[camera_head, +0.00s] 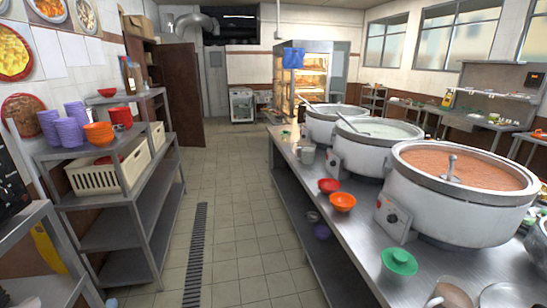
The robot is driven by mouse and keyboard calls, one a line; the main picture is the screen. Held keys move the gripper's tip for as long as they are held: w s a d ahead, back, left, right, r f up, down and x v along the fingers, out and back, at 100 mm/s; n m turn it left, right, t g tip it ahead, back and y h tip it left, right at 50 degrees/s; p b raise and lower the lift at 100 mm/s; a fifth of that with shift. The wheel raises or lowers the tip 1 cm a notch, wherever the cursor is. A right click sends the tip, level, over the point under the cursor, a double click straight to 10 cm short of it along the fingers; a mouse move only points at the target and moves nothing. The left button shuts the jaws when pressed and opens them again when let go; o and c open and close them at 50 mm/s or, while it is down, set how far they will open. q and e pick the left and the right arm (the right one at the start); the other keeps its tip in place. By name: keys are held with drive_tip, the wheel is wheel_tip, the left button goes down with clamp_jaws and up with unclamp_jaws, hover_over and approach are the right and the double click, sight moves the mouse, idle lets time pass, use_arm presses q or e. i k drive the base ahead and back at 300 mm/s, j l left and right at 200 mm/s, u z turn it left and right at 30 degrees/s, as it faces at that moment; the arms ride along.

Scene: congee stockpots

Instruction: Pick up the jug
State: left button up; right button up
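No vessel can be told for sure as the jug. A pale handled vessel (452,294) stands on the right steel counter (345,238) at the bottom edge, partly cut off. A small grey-green cup-like vessel (307,154) stands farther back on the same counter, beside the white pots. A pale, yellowish upright item (295,130) is near it, too small to identify. Neither of my grippers is in view, so nothing is seen held.
Shelves (125,208) at left hold stacked bowls (73,116) and cream crates (95,177). The tiled aisle (235,220) between is clear.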

sight(308, 157)
drive_tip(key=i+j+z, duration=0.35)
drive_tip(key=i, duration=0.25)
drive_tip(key=i+j+z, duration=0.35)
drive_tip(key=i+j, duration=0.2)
